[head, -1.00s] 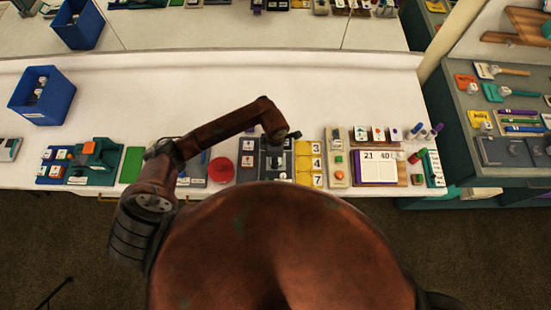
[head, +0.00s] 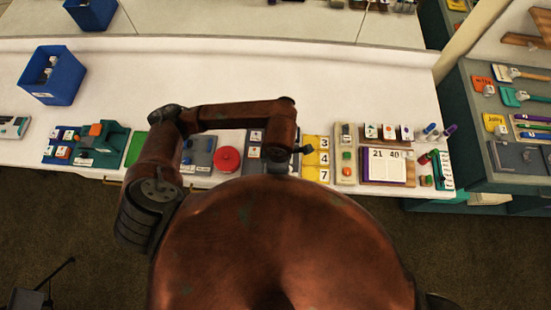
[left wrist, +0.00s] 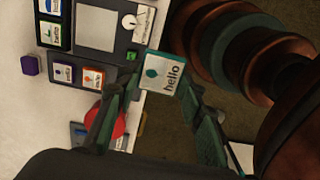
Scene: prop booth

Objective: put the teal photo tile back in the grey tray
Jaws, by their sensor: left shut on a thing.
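My left gripper (left wrist: 157,76) shows in the left wrist view, shut on a tile (left wrist: 163,72) with a pale face, a teal drop picture and the word "hello". The tile is held tilted, beyond the table's front edge with floor behind it. A dark grey tray-like unit lies on the table; its panel shows in the head view (head: 266,140), partly hidden by my arm. In the head view my left gripper is mostly hidden. My right gripper is out of view.
A red round button (head: 227,158) lies left of the grey unit and yellow numbered tiles (head: 316,158) lie to its right. A purple block (left wrist: 30,65) sits near the unit. A blue bin (head: 52,76) stands at the back left. The white table's back half is mostly clear.

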